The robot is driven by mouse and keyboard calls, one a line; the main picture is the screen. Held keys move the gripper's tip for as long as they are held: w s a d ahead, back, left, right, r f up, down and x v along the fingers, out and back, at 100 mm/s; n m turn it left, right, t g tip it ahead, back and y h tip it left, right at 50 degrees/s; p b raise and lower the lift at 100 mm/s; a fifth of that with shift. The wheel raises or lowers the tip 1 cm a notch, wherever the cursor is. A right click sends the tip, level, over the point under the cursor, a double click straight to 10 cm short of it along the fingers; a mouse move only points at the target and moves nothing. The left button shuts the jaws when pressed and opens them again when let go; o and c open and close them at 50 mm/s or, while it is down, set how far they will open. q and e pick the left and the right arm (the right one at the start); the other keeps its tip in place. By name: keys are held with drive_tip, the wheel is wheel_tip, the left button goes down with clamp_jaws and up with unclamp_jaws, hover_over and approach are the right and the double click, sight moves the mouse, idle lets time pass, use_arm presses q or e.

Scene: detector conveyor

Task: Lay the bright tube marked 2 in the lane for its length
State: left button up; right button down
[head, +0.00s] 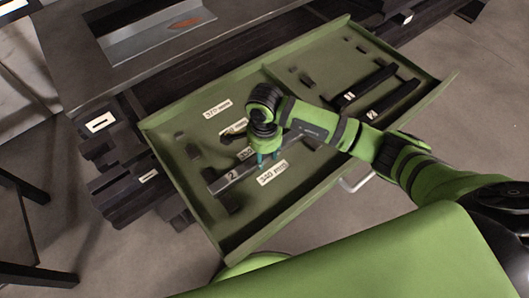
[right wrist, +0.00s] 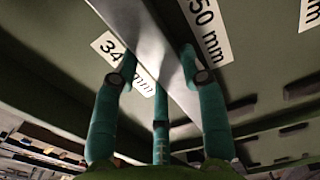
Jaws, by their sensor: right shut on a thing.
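The bright tube marked 2 (head: 231,177) is a grey square bar over the left part of the green drawer. My right gripper (head: 264,157) is shut on it near its middle. In the right wrist view the tube (right wrist: 150,38) runs diagonally between the fingers (right wrist: 160,62). It passes between the 340 mm label (head: 272,173), partly covered in that view, and a label ending in 50 mm (right wrist: 207,32). I cannot tell whether the tube touches the drawer floor. The 370 mm label (head: 217,108) lies farther back. My left gripper is not in view.
The green drawer (head: 300,205) has raised rims and small dark blocks (head: 193,151) on its floor. Two black bars (head: 365,85) with white labels lie at its right. A grey conveyor surface (head: 155,38) with an orange-red mark stands behind. Dark stacked parts (head: 125,190) lie left of the drawer.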

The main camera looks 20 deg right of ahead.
sight(264, 156)
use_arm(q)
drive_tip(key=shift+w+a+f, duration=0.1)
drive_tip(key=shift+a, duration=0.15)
use_arm(e)
drive_tip(key=c, duration=0.7)
unclamp_jaws()
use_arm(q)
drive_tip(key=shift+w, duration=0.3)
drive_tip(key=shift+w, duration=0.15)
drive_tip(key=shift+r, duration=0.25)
use_arm(e)
drive_tip(key=shift+r, duration=0.1)
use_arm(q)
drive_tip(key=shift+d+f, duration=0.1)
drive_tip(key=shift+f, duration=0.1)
use_arm(e)
wheel_tip(264, 156, up, 12)
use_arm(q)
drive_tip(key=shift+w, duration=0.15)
